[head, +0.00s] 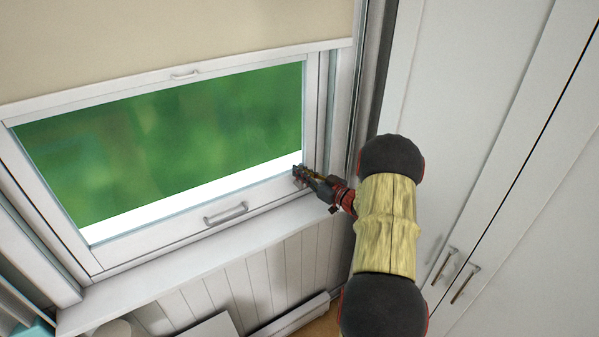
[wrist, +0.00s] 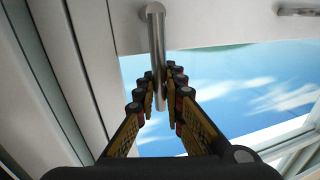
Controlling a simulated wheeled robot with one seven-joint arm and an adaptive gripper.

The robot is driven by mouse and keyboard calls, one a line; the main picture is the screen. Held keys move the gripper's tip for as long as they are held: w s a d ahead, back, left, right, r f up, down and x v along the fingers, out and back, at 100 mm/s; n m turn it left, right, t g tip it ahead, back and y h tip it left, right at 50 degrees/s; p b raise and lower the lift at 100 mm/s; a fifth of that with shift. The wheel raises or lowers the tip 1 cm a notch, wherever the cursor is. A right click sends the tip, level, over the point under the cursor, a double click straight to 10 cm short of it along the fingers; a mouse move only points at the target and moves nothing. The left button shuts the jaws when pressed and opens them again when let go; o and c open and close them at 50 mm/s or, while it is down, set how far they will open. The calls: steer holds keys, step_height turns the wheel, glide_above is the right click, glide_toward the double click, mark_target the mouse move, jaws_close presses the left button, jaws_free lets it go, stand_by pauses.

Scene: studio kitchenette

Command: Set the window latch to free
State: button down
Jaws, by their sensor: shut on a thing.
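The window latch (wrist: 156,38) is a slim metal bar on a round pivot on the white window frame (wrist: 205,22). In the wrist view it runs down the picture from its pivot, between my fingers. My gripper (wrist: 161,72) is shut on the bar, with a finger on each side. In the head view my gripper (head: 300,174) is at the lower right corner of the window (head: 170,140). The latch cannot be made out clearly there behind the fingers. I cannot tell from the views which setting the latch is in.
A pull handle (head: 226,213) is on the window's lower rail, and another handle (head: 185,74) is higher up. A sill (head: 190,255) runs below. White cupboard doors (head: 470,130) with metal handles (head: 445,265) stand close on the right of my arm.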

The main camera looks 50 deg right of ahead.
steer(key=shift+f, duration=0.15)
steer(key=c, duration=1.9)
jaws_free()
steer(key=shift+d, duration=0.1)
steer(key=shift+s, duration=0.1)
steer(key=s, duration=1.2)
